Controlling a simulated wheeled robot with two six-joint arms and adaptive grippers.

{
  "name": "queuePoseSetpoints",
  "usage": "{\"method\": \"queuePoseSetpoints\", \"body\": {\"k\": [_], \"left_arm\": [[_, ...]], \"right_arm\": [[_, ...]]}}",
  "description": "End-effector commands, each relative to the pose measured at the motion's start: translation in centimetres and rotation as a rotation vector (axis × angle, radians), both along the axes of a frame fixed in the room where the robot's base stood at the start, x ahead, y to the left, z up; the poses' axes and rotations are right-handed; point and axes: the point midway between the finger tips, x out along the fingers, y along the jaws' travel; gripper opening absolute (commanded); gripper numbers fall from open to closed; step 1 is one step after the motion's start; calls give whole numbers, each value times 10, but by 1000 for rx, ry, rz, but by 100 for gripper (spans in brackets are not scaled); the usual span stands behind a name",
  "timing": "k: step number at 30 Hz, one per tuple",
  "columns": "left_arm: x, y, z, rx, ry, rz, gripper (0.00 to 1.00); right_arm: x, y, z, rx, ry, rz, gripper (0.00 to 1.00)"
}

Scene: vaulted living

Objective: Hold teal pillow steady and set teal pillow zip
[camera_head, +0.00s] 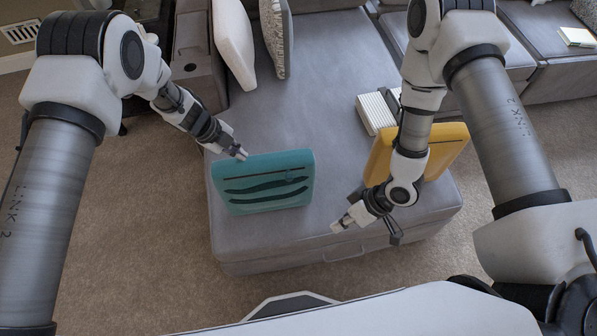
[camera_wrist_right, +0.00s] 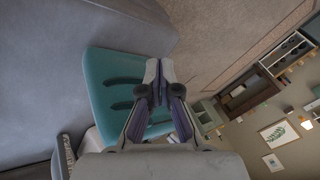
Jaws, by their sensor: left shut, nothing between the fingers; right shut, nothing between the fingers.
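The teal pillow (camera_head: 262,200) stands upright on the grey ottoman, with dark wavy stripes and a thin dark line across its upper face, perhaps the zip. My left gripper (camera_head: 241,154) is shut and empty at the pillow's top edge, near its left corner; I cannot tell if it touches. My right gripper (camera_head: 338,226) is shut and empty, to the right of the pillow and apart from it. In the right wrist view the teal pillow (camera_wrist_right: 100,80) lies beyond the fingertips (camera_wrist_right: 158,66), which cover part of it.
A yellow pillow (camera_head: 446,150) stands behind my right forearm on the grey ottoman (camera_head: 300,245). A white ribbed object (camera_head: 374,112) lies behind it. White (camera_head: 233,45) and patterned (camera_head: 276,38) pillows stand at the back. Bare ottoman lies between the teal and yellow pillows.

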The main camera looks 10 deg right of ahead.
Motion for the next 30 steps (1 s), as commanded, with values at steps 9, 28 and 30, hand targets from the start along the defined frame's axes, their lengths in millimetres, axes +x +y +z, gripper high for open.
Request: {"method": "queuePoseSetpoints", "body": {"k": [9,28,30], "left_arm": [[-1,0,-1,1,2,0,0],[-1,0,-1,1,2,0,0],[-1,0,-1,1,2,0,0]], "right_arm": [[97,-15,54,157,-397,634,0],[151,12,41,122,-551,699,0],[152,23,29,121,-551,698,0]]}}
